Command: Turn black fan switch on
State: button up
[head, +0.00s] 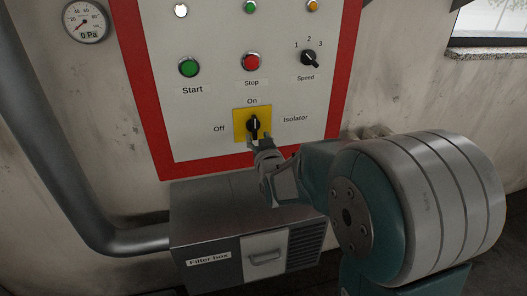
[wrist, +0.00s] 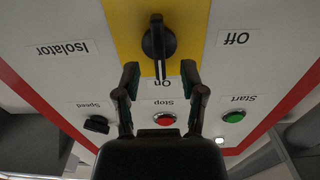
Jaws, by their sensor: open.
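The black rotary switch (head: 253,124) sits on a yellow plate (head: 239,114) labelled Isolator, with Off to its left and On above. Its white mark points up toward On. In the wrist view, which is upside down, the black switch (wrist: 157,42) has its marked end at the On label. My gripper (head: 260,144) is just below the switch in the head view, open and empty. In the wrist view my gripper's fingertips (wrist: 159,72) are spread to either side of the switch's marked end, and no contact shows. The exact gap to the panel cannot be told.
The red-edged panel also carries a green Start button (head: 189,67), a red Stop button (head: 251,62) and a black Speed knob (head: 309,58). A grey filter box (head: 205,223) juts out below the panel. A pipe (head: 45,140) runs down at left.

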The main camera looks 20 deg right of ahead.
jog(key=s, duration=0.8)
jog(key=shift+s, duration=0.3)
jog(key=s+f+g, duration=0.1)
jog(key=s+g, duration=1.1)
jog(key=s, duration=1.2)
jog(key=shift+s, duration=0.15)
jog(key=shift+f, duration=0.1)
